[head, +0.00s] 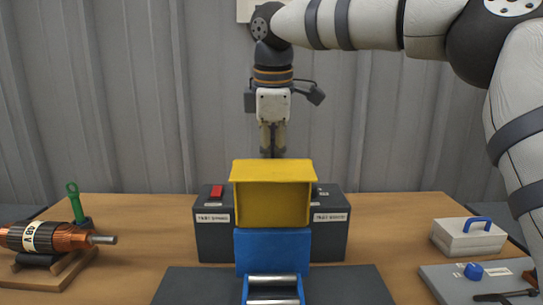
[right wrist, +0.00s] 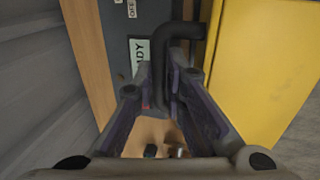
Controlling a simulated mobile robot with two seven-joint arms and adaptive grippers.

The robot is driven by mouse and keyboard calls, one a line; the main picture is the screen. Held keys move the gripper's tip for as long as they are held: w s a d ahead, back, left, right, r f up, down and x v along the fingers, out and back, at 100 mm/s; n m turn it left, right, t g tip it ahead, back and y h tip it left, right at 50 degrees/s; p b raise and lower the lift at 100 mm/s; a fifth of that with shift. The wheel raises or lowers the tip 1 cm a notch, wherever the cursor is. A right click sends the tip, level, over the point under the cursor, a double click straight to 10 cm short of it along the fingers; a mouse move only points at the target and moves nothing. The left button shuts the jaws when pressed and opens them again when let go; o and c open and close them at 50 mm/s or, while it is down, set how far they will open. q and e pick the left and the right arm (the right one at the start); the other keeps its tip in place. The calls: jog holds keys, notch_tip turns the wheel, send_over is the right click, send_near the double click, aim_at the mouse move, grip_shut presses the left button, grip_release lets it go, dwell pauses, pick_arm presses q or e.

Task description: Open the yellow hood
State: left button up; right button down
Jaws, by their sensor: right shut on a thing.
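The yellow hood (head: 272,203) stands upright above a blue stand (head: 272,248) in the middle of the bench, its wide upper edge facing me. My right gripper (head: 272,152) points down just behind the hood's top edge. In the right wrist view, its fingers (right wrist: 176,62) are shut around a black bent handle (right wrist: 181,32) beside the yellow hood (right wrist: 262,60). The handle is hidden behind the hood in the head view. My left gripper is not in view.
Dark test-stand boxes (head: 214,243) stand behind the blue stand. A copper rotor (head: 47,237) rests on a wooden cradle at left. A white case with a blue handle (head: 469,236) and a grey board (head: 478,282) are at right. Metal rollers (head: 272,281) lie in front.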

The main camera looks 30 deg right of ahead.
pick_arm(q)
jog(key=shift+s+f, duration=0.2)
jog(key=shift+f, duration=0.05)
pick_arm(e)
jog(key=shift+w+d+f, duration=0.35)
jog(key=shift+w+d, duration=0.05)
jog(key=shift+w, duration=0.25)
